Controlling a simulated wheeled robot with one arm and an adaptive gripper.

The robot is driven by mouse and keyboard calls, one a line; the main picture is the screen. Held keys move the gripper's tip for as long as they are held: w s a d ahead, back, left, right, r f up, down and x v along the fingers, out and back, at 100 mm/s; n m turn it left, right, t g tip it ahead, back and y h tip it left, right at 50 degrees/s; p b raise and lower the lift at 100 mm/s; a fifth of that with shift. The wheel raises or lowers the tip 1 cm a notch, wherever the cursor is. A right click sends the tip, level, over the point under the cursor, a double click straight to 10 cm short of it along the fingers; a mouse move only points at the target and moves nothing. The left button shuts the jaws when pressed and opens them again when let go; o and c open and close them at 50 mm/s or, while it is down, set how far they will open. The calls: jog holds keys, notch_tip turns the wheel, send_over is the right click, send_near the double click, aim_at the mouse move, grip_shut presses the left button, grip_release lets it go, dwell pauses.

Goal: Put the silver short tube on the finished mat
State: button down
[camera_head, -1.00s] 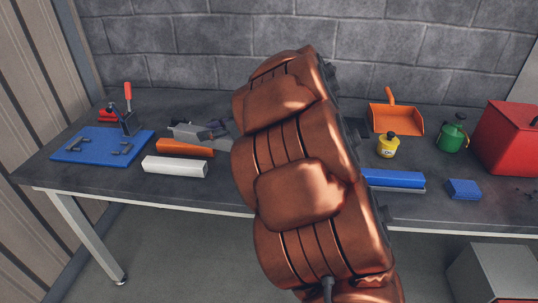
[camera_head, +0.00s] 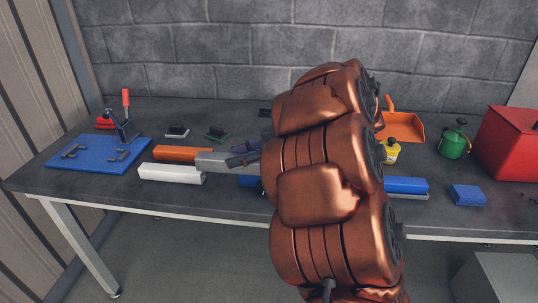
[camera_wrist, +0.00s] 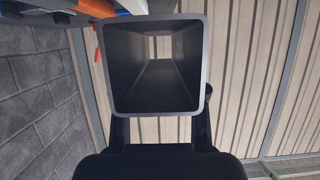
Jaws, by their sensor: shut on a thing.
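The silver short tube (camera_head: 212,162) is a grey, hollow square tube. In the head view it is held over the table beside the orange and white tubes. My gripper (camera_head: 244,156) is shut on its right part, and my arm hides part of the gripper. The wrist view shows the tube's open square end (camera_wrist: 112,98) facing the camera, with the wall panels visible through it. A blue mat (camera_head: 75,160) lies at the far left of the table with small dark parts on it. I see no label saying it is the finished mat.
An orange tube (camera_head: 180,153) and a white tube (camera_head: 170,174) lie left of the held tube. Two small brush-like blocks (camera_head: 177,131) (camera_head: 215,134) are behind.

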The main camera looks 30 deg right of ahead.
jog(key=w+d, duration=0.1)
jog(key=d, duration=0.4)
jog(key=w+d+f+p, duration=0.1)
jog(key=w+d, duration=0.1)
jog(key=d, duration=0.3)
jog(key=w+d+p, duration=0.1)
jog(key=w+d, duration=0.1)
jog(key=d, duration=0.3)
jog(key=shift+w+f, duration=0.2)
jog(key=shift+w, duration=0.05)
jog(key=shift+f+p, duration=0.8)
jog(key=shift+f, duration=0.8)
jog(key=shift+f, duration=0.15)
jog(key=c, duration=0.7)
grip_release()
jog(key=shift+o, duration=0.2)
jog(key=shift+f+b, duration=0.25)
jog(key=shift+b, duration=0.5)
